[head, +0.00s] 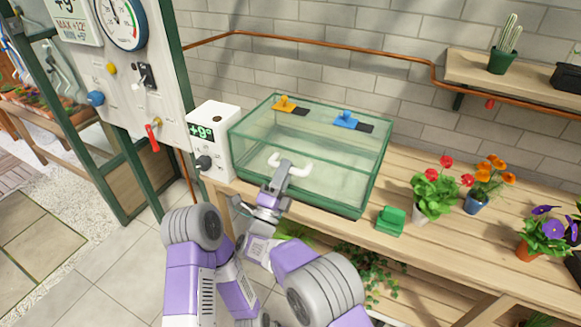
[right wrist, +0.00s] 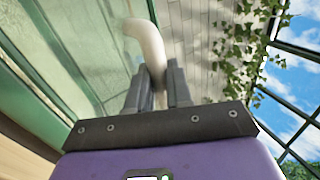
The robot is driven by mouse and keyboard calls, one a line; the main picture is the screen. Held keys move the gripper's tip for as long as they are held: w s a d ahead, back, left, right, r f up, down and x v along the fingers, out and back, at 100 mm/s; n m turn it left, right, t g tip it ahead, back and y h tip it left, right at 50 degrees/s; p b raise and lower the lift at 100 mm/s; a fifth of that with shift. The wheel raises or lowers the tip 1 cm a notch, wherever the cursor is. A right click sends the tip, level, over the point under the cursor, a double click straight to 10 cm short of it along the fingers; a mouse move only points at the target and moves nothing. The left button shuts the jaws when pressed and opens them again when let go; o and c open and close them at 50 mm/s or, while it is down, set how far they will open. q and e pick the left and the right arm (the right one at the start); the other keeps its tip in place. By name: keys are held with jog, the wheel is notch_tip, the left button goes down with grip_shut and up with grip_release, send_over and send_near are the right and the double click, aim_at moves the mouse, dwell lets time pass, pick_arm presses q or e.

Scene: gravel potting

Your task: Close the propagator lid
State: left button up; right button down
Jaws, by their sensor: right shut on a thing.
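The propagator (head: 377,185) is a clear glass box with green edges on the wooden bench. Its glass lid (head: 318,128) spans the top, with an orange vent catch (head: 284,104) and a blue one (head: 346,119) towards the back. The lid looks near level; I cannot tell whether a gap is left under its front edge. The white handle (head: 301,170) is at the front. My right gripper (head: 284,168) is shut on it. In the right wrist view the handle (right wrist: 146,42) passes between the fingers (right wrist: 160,88).
A white controller box (head: 213,146) stands left of the propagator. A green block (head: 390,220) and potted flowers (head: 434,192) stand to its right. A copper pipe (head: 330,44) runs along the wall behind. A shelf (head: 510,80) is at upper right.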

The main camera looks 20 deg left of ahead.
jog(key=shift+w+d+f, duration=0.15)
jog(key=shift+d+f, duration=0.05)
jog(key=shift+f, duration=0.25)
jog(key=c, duration=1.1)
grip_release()
jog(key=shift+w+f, duration=0.1)
jog(key=shift+w, duration=0.1)
jog(key=shift+s, duration=0.1)
